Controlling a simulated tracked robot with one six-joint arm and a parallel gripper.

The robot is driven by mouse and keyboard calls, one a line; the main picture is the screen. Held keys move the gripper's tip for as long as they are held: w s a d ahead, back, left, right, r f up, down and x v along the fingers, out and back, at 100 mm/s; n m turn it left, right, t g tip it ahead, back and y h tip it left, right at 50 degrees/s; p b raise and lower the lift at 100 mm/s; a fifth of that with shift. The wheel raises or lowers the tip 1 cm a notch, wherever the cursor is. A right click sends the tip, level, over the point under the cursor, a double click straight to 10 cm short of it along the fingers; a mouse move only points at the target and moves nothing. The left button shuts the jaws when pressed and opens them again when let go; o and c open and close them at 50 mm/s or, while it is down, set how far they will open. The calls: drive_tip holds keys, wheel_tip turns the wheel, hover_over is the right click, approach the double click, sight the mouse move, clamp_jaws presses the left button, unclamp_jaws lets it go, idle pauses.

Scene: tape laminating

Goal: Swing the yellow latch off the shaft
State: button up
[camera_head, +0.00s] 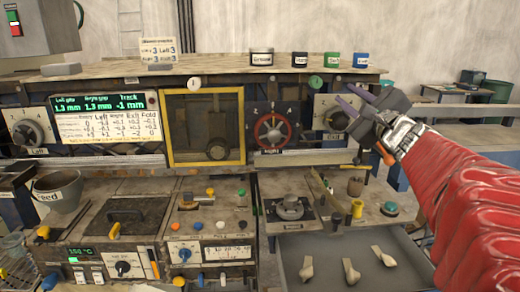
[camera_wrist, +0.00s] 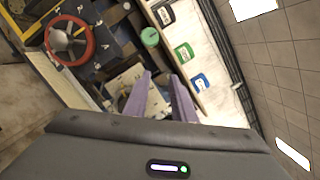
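My gripper (camera_head: 344,93) is at the right in the head view, raised in front of the right dial (camera_head: 327,122). Its two purple fingers are apart with nothing between them; the gap also shows in the wrist view (camera_wrist: 160,77). I cannot tell for sure which part is the yellow latch. Yellow parts in the head view are an upright piece (camera_head: 357,209) at the right of the lower bench, a handle (camera_head: 114,230) on the dark plate and a small knob (camera_head: 210,191). My gripper is above and apart from all of them.
A yellow-framed window (camera_head: 204,163) stands in the middle, beside a red handwheel (camera_head: 273,132). Several small labelled pots, one green (camera_head: 332,60), stand on the top shelf (camera_head: 215,68). A grey tray (camera_head: 335,245) with pale pieces lies below my gripper.

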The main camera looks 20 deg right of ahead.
drive_tip(key=w+a+f+n+g+y, duration=0.15)
drive_tip(key=a+n+g+y, duration=0.6)
drive_tip(key=a+n, duration=0.8)
drive_tip(key=s+d+f+n+g+h, duration=0.4)
drive_tip(key=s+d+n+g, duration=0.3)
drive_tip(key=s+d+n, duration=0.3)
drive_tip(key=shift+s+d+n+h, duration=0.2)
drive_tip(key=shift+d+n+h, duration=0.4)
drive_tip(key=shift+d, duration=0.25)
drive_tip(key=shift+f+g, duration=0.1)
drive_tip(key=shift+g, duration=0.15)
